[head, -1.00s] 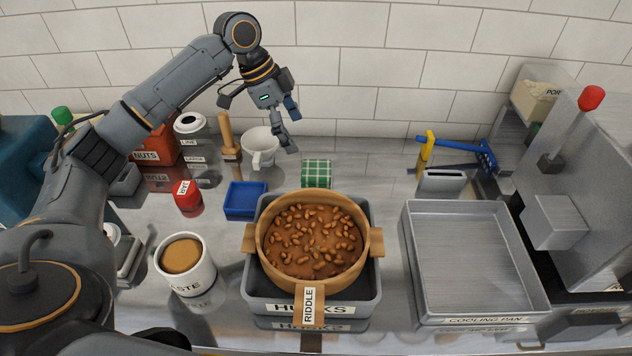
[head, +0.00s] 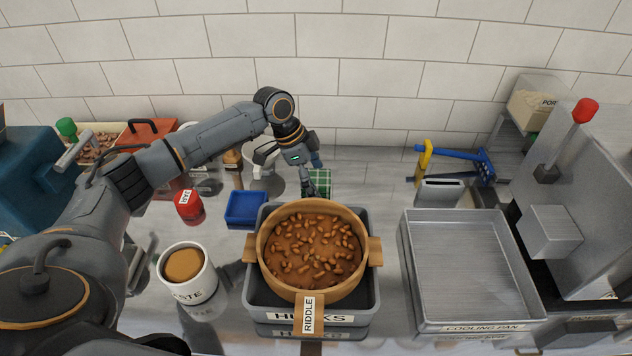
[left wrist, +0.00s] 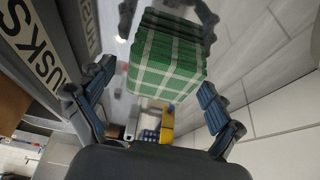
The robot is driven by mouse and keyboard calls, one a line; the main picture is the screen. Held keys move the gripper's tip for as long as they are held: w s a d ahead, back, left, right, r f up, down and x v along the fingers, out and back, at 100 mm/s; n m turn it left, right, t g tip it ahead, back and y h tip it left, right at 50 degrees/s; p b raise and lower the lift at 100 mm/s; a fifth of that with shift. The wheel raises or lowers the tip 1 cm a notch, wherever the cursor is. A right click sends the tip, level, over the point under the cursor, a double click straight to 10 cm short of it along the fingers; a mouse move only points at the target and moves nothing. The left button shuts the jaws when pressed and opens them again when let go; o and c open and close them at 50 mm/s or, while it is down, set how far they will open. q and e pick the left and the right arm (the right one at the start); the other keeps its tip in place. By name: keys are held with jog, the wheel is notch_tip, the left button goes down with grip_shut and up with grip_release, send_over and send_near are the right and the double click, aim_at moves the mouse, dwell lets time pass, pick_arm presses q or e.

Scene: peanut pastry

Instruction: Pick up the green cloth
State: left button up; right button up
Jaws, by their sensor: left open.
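The green cloth (head: 319,181) is a folded green and white checked block on the counter behind the wooden riddle. It also shows in the left wrist view (left wrist: 166,62), between and beyond the open fingers. My left gripper (head: 308,187) is just above and at the left of the cloth and partly hides it. In the left wrist view its fingers (left wrist: 155,110) are spread wide on either side of the cloth, with nothing held. I cannot tell whether a finger touches the cloth. My right gripper is not in view.
The riddle (head: 268,268) of nuts sits on the grey husks bin (head: 262,297) just in front of the cloth. A blue tray (head: 245,208) and a white mug (head: 262,182) stand to the left. A cooling pan (head: 470,327) is at the right. The tiled wall is close behind.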

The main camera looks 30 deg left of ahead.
pick_arm(q)
jog(key=c, duration=1.2)
jog(key=shift+r, duration=0.15)
jog(key=shift+c, duration=0.2)
jog(key=shift+r, duration=0.2)
notch_tip(320, 180, up, 2)
jog(key=shift+r+b, duration=0.1)
jog(key=shift+b, duration=0.35)
jog(key=s+a+r+b, duration=0.2)
jog(key=s+a+r, duration=0.5)
jog(key=s+r, duration=0.3)
jog(key=shift+s+a, duration=0.2)
jog(key=shift+s, duration=0.75)
jog(key=shift+r, duration=0.1)
